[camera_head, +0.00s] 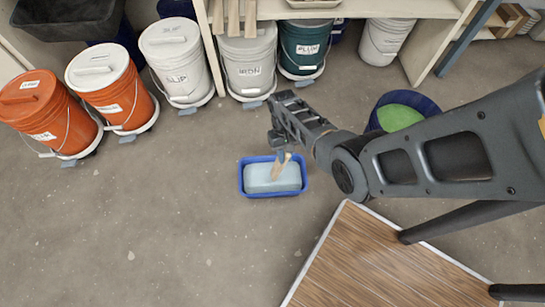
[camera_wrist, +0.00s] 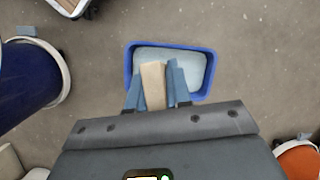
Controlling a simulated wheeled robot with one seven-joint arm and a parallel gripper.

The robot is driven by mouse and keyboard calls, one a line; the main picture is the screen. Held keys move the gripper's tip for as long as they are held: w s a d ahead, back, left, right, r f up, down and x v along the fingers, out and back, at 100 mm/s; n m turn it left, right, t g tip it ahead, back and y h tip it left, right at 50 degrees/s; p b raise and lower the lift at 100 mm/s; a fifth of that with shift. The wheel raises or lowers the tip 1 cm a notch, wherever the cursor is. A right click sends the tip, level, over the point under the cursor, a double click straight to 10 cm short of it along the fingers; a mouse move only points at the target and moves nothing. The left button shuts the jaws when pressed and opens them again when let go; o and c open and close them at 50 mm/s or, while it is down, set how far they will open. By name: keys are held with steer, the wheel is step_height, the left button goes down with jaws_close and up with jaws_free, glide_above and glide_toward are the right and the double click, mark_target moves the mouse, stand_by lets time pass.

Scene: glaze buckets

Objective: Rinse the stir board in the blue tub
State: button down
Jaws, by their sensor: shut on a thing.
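The blue tub (camera_head: 242,183) stands on the floor in the middle of the head view and holds pale bluish water (camera_head: 288,181). It also shows in the wrist view (camera_wrist: 211,68), just beyond my fingers. My gripper (camera_head: 282,156) is over the tub, pointing down, and is shut on the stir board (camera_head: 276,171), a pale wooden strip. In the wrist view the board (camera_wrist: 153,84) sits between the two blue fingers of my gripper (camera_wrist: 158,88). Its lower end overlaps the water in the head view; I cannot tell how deep it reaches.
Orange buckets (camera_head: 38,113) and white buckets (camera_head: 176,60) stand at the back left. A teal bucket (camera_head: 303,48) is under the shelf (camera_head: 340,10). A dark blue bucket with green contents (camera_head: 398,115) stands right of the tub. A wooden board surface (camera_head: 375,265) lies front right. Left floor is clear.

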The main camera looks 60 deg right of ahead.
steer(key=shift+s+a+r+p, duration=0.1)
steer(key=shift+s+r+p, duration=0.1)
steer(key=shift+r+p, duration=0.95)
steer(key=shift+s+a+r+p, duration=0.1)
steer(key=shift+s+r+p, duration=0.1)
steer(key=shift+r+p, duration=0.85)
steer(key=shift+r+p, duration=2.35)
steer(key=shift+r, duration=0.2)
